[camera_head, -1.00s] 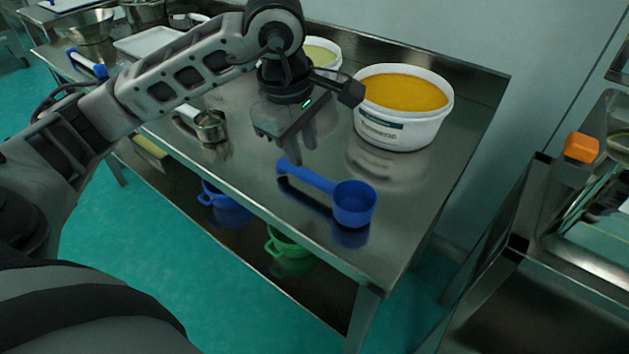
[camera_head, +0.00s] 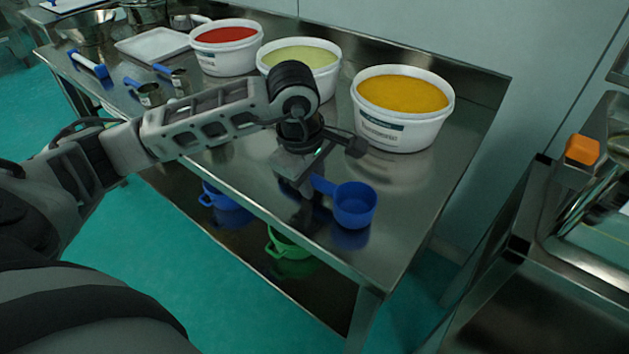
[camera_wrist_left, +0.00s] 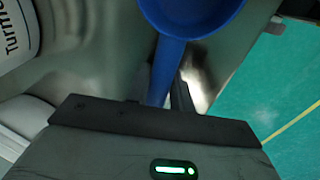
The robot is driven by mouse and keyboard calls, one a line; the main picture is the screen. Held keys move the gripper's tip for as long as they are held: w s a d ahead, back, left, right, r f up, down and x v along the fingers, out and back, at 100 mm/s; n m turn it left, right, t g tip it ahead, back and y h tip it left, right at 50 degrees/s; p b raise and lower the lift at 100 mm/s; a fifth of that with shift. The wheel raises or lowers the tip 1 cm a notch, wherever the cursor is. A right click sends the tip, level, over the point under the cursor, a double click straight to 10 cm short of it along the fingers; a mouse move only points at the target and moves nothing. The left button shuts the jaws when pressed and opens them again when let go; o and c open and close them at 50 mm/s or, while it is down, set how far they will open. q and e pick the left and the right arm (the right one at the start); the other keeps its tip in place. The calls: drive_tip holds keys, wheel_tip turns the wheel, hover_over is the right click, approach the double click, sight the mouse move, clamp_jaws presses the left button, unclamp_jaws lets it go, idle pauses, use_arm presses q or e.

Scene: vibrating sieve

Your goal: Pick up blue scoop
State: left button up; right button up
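The blue scoop (camera_head: 355,206) lies on the steel table near its front edge, with its cup to the right and its handle pointing left. My left gripper (camera_head: 298,202) is low over the table at the handle, pointing down. In the left wrist view the scoop (camera_wrist_left: 188,14) shows at the top, and its handle runs down between the fingers of my left gripper (camera_wrist_left: 166,96). The handle's far end is hidden by the gripper body. I cannot tell whether the fingers press on the handle. My right gripper is not in view.
Tubs of orange (camera_head: 400,125), pale green (camera_head: 318,78) and red (camera_head: 226,60) powder stand along the table's back. Small metal scoops (camera_head: 150,94) and a white tray (camera_head: 152,45) lie at left. Blue and green containers sit on the lower shelf. A steel machine (camera_head: 560,240) stands at right.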

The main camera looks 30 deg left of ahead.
use_arm(q)
clamp_jaws()
drive_tip(key=shift+r, duration=0.15)
